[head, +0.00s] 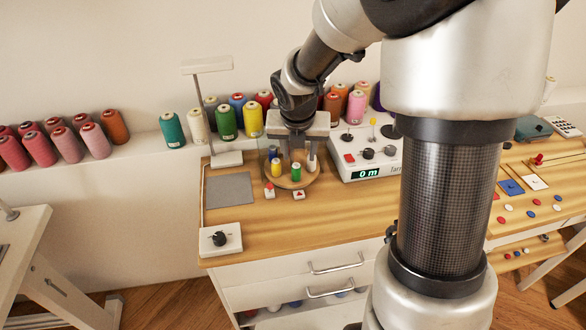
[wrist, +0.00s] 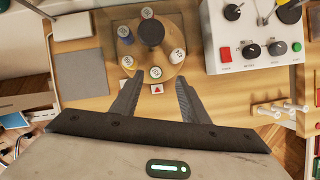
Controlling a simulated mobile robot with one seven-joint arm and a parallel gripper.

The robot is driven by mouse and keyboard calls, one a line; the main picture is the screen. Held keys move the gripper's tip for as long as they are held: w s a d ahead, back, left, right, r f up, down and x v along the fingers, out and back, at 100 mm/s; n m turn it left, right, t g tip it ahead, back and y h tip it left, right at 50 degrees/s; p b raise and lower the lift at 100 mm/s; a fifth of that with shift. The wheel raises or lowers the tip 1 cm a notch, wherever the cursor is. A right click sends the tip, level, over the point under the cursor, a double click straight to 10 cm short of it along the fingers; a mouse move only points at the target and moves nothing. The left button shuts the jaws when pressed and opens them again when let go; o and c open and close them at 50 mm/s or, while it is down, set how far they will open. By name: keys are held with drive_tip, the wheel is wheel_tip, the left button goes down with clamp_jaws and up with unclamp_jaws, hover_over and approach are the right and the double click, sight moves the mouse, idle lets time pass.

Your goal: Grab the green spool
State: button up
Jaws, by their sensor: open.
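The small green spool (head: 296,172) stands upright at the near edge of a round wooden turntable (head: 312,180). In the wrist view I see the green spool (wrist: 155,73) from above, as a pale top with a green rim. A small yellow spool (head: 276,168) stands to its left on the turntable. My gripper (head: 298,160) is over the turntable, pointing down, open and empty. In the wrist view the fingertips of my gripper (wrist: 160,80) lie to either side of the green spool in the picture; the height gap is hard to tell.
Other small spools and a dark centre post (wrist: 151,32) stand on the turntable. A white control box (head: 368,155) is close on the right. Larger thread cones, including a green one (head: 226,121), line the back shelf. A grey pad (head: 229,189) lies left.

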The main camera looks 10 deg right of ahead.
sight(296, 166)
drive_tip(key=x, duration=0.2)
drive_tip(key=shift+w+f, duration=0.15)
drive_tip(key=shift+f, duration=0.15)
drive_tip(key=b+x, duration=0.1)
drive_tip(key=x, duration=0.2)
drive_tip(key=b+x, duration=0.1)
drive_tip(key=x, duration=0.1)
drive_tip(key=shift+a+f+b, duration=0.25)
drive_tip(key=shift+a+b, duration=0.05)
drive_tip(key=shift+a, duration=0.1)
drive_tip(key=shift+r, duration=0.1)
clamp_jaws()
